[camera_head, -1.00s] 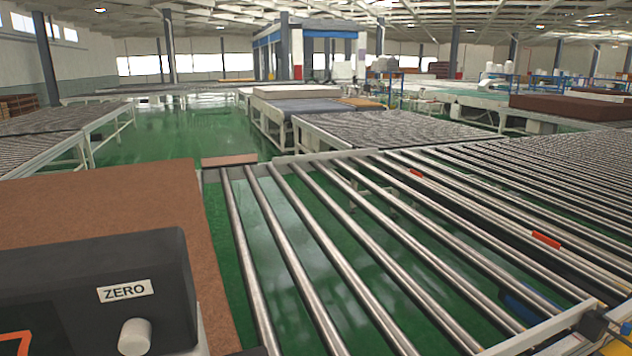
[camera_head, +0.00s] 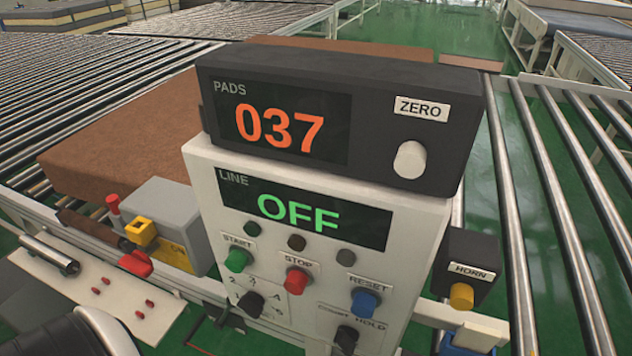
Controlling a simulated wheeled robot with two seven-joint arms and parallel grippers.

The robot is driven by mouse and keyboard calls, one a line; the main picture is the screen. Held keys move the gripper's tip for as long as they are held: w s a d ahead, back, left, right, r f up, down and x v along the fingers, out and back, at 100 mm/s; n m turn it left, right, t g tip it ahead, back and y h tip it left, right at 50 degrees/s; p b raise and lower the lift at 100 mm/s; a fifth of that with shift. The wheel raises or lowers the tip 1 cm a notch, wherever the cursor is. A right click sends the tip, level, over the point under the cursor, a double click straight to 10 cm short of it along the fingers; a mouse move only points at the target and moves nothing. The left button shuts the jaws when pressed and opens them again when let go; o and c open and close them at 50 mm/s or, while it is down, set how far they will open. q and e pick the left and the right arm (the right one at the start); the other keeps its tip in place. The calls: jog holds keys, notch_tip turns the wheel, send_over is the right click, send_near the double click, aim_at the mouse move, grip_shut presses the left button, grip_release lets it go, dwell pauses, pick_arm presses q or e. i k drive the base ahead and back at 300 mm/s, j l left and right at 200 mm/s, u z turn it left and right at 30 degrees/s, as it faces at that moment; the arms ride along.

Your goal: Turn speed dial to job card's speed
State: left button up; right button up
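A light control panel (camera_head: 205,160) stands in the middle of the head view. At its lower left is a black dial (camera_head: 250,304) with a number scale around it, of which 2 and 4 seem readable. The pointer's setting is too small to tell. A second black knob (camera_head: 346,338) beside a HOLD label is cut near the bottom edge. The LINE display (camera_head: 378,226) reads OFF in green. I see no job card that I can make out. Neither of my grippers can be made out in this view.
The panel has a green START button (camera_head: 237,261), red STOP button (camera_head: 296,281) and blue RESET button (camera_head: 365,302). A PADS counter (camera_head: 375,85) above reads 037, with a white ZERO knob (camera_head: 409,160). A yellow HORN button (camera_head: 461,296) is at right; a grey box (camera_head: 165,205) is at left.

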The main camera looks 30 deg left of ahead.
aim_at(251, 303)
jog(key=j+u, duration=0.15)
jog(key=u, duration=0.8)
